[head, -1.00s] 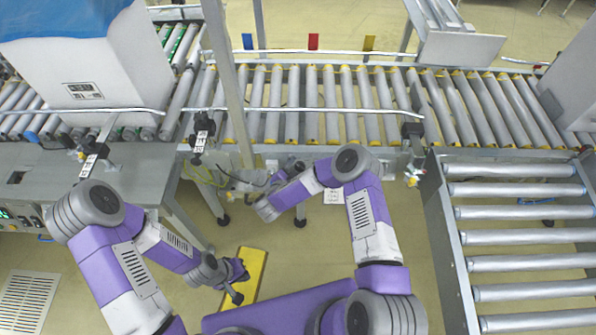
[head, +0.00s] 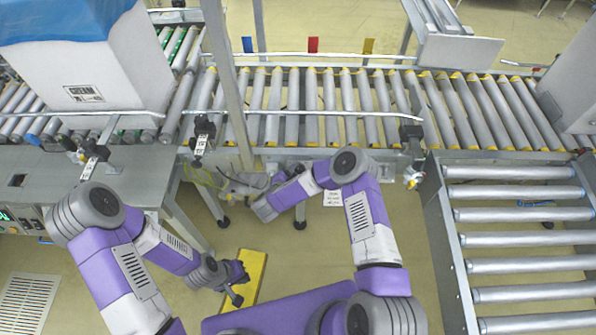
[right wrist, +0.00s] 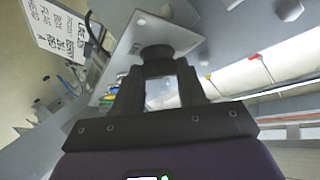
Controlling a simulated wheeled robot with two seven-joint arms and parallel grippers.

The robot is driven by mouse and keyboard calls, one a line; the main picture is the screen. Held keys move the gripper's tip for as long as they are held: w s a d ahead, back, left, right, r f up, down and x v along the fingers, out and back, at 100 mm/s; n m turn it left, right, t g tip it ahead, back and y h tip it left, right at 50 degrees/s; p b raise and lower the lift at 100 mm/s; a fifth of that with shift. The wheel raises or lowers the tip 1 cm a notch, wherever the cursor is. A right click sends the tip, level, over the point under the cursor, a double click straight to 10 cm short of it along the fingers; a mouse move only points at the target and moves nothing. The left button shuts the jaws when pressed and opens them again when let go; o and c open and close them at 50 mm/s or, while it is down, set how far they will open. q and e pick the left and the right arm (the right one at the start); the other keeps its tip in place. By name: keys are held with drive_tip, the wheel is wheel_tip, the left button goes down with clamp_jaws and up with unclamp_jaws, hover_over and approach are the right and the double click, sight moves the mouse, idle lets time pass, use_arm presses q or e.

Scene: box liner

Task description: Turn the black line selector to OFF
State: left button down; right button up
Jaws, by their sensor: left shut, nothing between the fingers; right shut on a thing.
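In the right wrist view, the black line selector (right wrist: 157,53) is a round dark knob on a light grey plate (right wrist: 168,35). My right gripper (right wrist: 160,72) is shut on it, with one dark finger on each side. The fingers hide part of the knob, and I cannot tell which position it points to. In the head view, my right gripper (head: 247,190) is at the conveyor's near side, small and partly hidden by my wrist. My left gripper (head: 239,283) is shut and empty, low over the floor by a yellow floor strip (head: 254,270).
A white label with black text (right wrist: 62,32) is beside the plate, tilted in the right wrist view. Coloured cables (right wrist: 106,99) run close to the fingers. The roller conveyor (head: 310,105) crosses behind my right arm. A grey post (head: 231,80) rises near my right gripper.

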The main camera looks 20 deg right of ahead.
drive_tip(key=m+g+p, duration=0.2)
drive_tip(key=m, duration=0.1)
drive_tip(key=m+g+p, duration=0.1)
drive_tip(key=m, duration=0.1)
drive_tip(key=shift+w+a+r, duration=0.1)
drive_tip(key=shift+w+r, duration=0.05)
drive_tip(key=shift+r, duration=0.1)
drive_tip(key=shift+w+m+g+p, duration=0.1)
drive_tip(key=shift+m+g+p, duration=1.1)
drive_tip(key=shift+m, duration=0.6)
drive_tip(key=shift+f, duration=0.1)
drive_tip(key=o, duration=1)
drive_tip(key=shift+o, duration=0.3)
drive_tip(key=shift+w, duration=0.1)
